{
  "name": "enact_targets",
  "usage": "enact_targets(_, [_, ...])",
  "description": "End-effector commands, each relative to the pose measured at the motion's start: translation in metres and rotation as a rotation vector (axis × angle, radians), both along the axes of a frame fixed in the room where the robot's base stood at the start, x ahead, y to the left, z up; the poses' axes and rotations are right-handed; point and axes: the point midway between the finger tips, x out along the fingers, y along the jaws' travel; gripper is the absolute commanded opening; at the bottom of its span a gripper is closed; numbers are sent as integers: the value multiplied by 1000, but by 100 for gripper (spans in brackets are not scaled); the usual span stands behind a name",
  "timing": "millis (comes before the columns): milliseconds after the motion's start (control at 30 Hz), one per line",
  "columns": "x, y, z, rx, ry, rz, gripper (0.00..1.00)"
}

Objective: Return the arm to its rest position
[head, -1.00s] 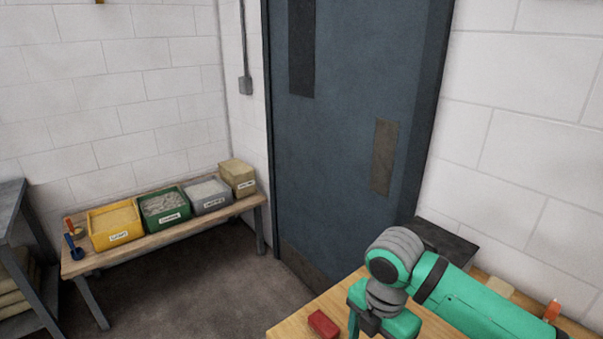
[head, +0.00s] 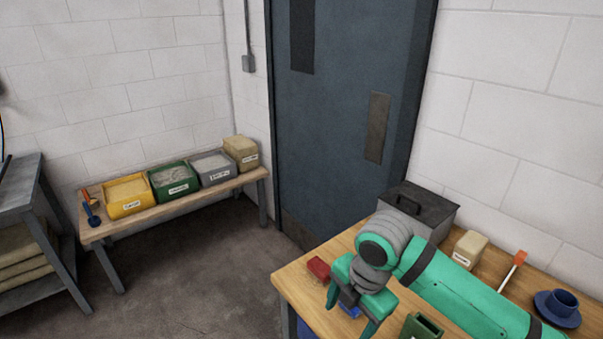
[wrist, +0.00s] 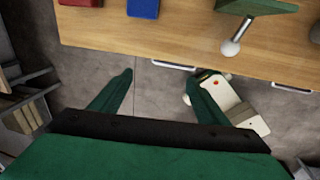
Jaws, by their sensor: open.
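My green gripper (head: 348,308) is in the head view at the lower middle, at the near side of the wooden table (head: 300,290). Its two fingers point down and are spread apart, with nothing between them. In the wrist view the open fingers (wrist: 158,85) reach over the grey floor, in front of the table edge (wrist: 110,38). The arm runs back to the right, bent, and hides part of the tabletop.
On the table are a red block (head: 318,268), a blue block (wrist: 143,8), a green container (head: 424,326), a dark box (head: 420,208), a tan block (head: 468,248), an orange-tipped tool (head: 514,268) and a blue cup (head: 561,302). A bench (head: 215,190) with bins stands beyond open floor.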

Motion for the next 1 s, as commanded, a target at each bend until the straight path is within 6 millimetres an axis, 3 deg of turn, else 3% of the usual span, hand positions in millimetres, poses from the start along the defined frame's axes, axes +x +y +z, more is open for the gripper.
enact_targets(267, [26,62,0,177,-105,-21,69])
enact_targets(367, [38,96,3,282,-156,-41,69])
enact_targets(500, [55,145,15,467,-231,-95,69])
enact_targets(700, [74,202,39,734,-310,-196,69])
enact_targets(1000, [88,258,73,1118,-356,-393,69])
